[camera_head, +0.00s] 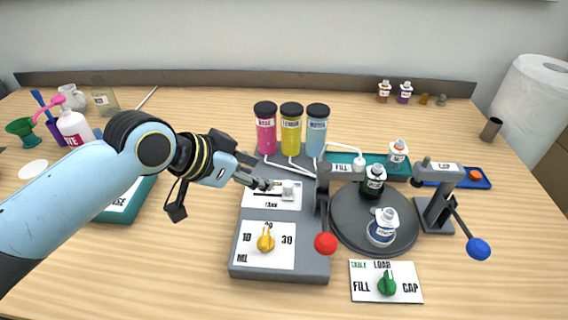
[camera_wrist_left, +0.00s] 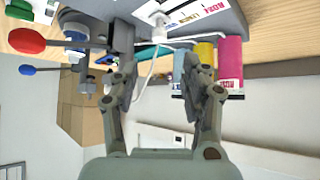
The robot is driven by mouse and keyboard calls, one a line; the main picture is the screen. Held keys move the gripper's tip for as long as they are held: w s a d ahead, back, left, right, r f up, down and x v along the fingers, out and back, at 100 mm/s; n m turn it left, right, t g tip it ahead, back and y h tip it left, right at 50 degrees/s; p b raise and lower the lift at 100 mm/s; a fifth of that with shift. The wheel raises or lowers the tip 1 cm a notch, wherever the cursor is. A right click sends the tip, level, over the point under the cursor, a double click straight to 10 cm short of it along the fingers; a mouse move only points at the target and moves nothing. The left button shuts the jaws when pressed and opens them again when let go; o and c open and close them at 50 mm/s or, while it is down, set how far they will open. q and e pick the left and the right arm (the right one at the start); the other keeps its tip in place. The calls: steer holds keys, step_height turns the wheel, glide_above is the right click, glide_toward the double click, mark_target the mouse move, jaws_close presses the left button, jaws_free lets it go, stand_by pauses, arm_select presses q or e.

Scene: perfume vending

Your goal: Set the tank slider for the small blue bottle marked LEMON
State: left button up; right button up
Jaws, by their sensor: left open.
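The tank slider (camera_head: 291,191) is a pale grey knob at the right end of the slot on the white tank card (camera_head: 262,204). In the left wrist view its card (camera_wrist_left: 203,10) shows upside-down tank names. My left gripper (camera_head: 262,184) is open and empty, just left of the knob; I cannot tell whether it touches. Its spread fingers show in the left wrist view (camera_wrist_left: 163,75). The yellow LEMON tank (camera_head: 291,132) stands between the pink ROSE tank (camera_head: 265,132) and light-blue WATER tank (camera_head: 316,134). The small blue bottle (camera_head: 381,231) stands on the turntable; its label is unreadable.
The yellow ML dial (camera_head: 265,240) is in front of the slider. The fill post with a red-knobbed lever (camera_head: 325,243) stands to the right. A dark bottle (camera_head: 374,183) shares the turntable (camera_head: 347,222). A cap press (camera_head: 437,200) with a blue-knobbed lever stands farther right.

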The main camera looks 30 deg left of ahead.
mark_target(287, 183)
arm_select(q)
steer(key=x, duration=0.5)
steer(key=shift+d+r, duration=0.1)
steer(key=x, duration=0.4)
steer(key=shift+w, duration=0.1)
steer(key=shift+w+d+f, duration=0.1)
steer(key=shift+w+f, duration=0.25)
steer(key=shift+f, duration=0.35)
steer(key=c, duration=0.4)
jaws_close()
arm_select(e)
steer(key=shift+s+d, duration=0.3)
steer(key=shift+s, duration=0.2)
steer(key=shift+s+d, duration=0.25)
steer(key=shift+s, duration=0.25)
